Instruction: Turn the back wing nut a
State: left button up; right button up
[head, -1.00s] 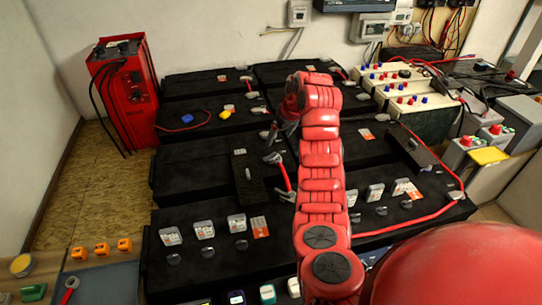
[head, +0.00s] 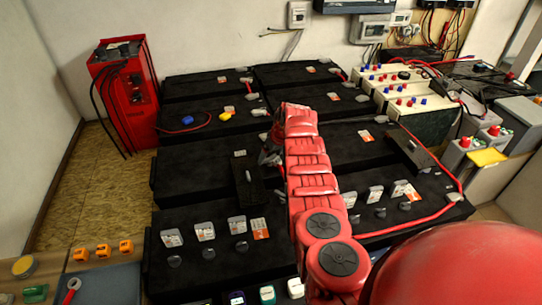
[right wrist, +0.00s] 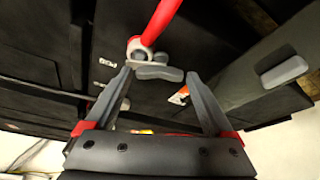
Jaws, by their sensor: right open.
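A grey wing nut (right wrist: 158,72) shows in the right wrist view, beside a light grey clamp (right wrist: 137,48) at the end of a red lead (right wrist: 160,22). I cannot tell from the frames whether it is wing nut a. My right gripper (right wrist: 160,76) is open, with the wing nut just beyond and between its fingertips. It does not visibly grip it. In the head view my right gripper (head: 268,155) is small and partly hidden by my red arm, over the middle row of black batteries (head: 190,168). My left gripper is not in view.
A black block (head: 246,182) stands on the battery left of my arm. A red charger (head: 125,95) stands at the back left. White battery boxes (head: 400,85) are at the back right. Bare floor (head: 80,185) is at left.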

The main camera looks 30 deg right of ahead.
jog(key=c, duration=1.1)
jog(key=m+p, duration=0.1)
jog(key=p, duration=0.1)
jog(key=shift+s+a+r+m+h+p, duration=0.1)
jog(key=shift+a+r+m+h+p, duration=0.1)
jog(key=shift+m+h+p, duration=0.15)
jog(key=shift+f+m+h+p, duration=0.1)
jog(key=shift+m+h+p, duration=0.2)
jog(key=shift+m, duration=0.35)
jog(key=shift+f+m+h, duration=0.2)
jog(key=shift+m+h, duration=0.05)
jog(key=shift+m, duration=0.65)
jog(key=o, duration=1.1)
jog(key=shift+r, duration=0.1)
